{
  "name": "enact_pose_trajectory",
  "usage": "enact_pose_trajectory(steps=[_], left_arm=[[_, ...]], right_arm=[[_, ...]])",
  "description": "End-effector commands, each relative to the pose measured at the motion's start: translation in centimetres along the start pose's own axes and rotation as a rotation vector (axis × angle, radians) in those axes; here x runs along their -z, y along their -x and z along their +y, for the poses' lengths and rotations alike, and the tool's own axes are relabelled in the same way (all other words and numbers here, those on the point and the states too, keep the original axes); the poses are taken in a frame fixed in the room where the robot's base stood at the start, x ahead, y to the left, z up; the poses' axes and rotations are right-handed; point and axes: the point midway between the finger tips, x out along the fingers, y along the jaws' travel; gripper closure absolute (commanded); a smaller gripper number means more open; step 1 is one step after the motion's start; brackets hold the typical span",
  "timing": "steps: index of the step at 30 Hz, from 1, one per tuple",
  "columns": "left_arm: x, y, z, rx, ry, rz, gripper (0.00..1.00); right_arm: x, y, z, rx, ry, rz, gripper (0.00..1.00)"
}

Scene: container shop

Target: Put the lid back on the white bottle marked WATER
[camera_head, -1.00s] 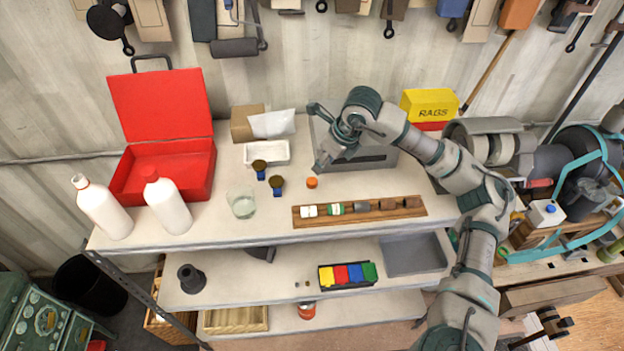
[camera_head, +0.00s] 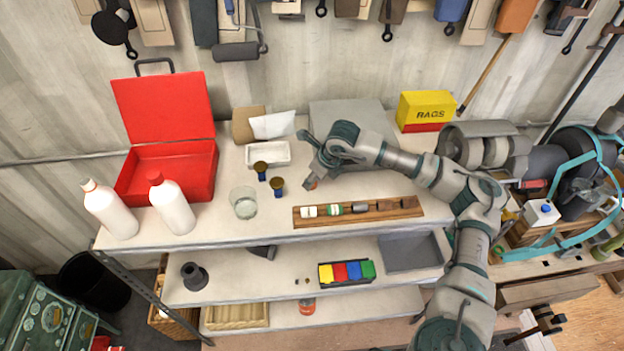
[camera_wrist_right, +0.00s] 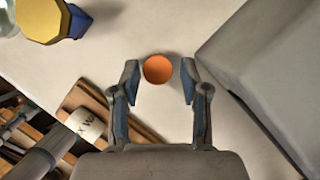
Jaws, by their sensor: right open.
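A small orange lid (camera_head: 311,184) lies on the top shelf, partly hidden by my right gripper (camera_head: 309,170). In the right wrist view the orange lid (camera_wrist_right: 158,69) sits between the two open fingertips of my right gripper (camera_wrist_right: 160,80), with a small gap on each side. Two white bottles stand upright at the left of the shelf. The left white bottle (camera_head: 110,212) has a pale top with a thin orange ring. The right white bottle (camera_head: 172,207) has a red cap. I cannot read a WATER marking on either. My left gripper is not in view.
A red open case (camera_head: 175,170) stands behind the bottles. A glass (camera_head: 243,203), two blue-and-brass items (camera_head: 277,187) and a white tray (camera_head: 268,153) stand between bottles and gripper. A wooden rack (camera_head: 400,209) lies in front. A grey box (camera_head: 350,112) is behind my arm.

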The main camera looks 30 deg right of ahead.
Motion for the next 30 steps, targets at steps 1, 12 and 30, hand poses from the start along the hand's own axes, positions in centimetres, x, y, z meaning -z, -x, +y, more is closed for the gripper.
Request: enact_pose_trajectory(steps=[1,12,30], left_arm=[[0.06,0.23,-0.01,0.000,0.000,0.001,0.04],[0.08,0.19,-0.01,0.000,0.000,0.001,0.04],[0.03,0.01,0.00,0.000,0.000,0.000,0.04]], right_arm=[[0.01,-0.38,0.03,-0.001,0.000,0.002,0.55],[0.04,-0.91,0.11,0.000,0.001,0.000,0.55],[-0.09,-0.63,0.06,0.001,0.001,-0.001,0.82]])
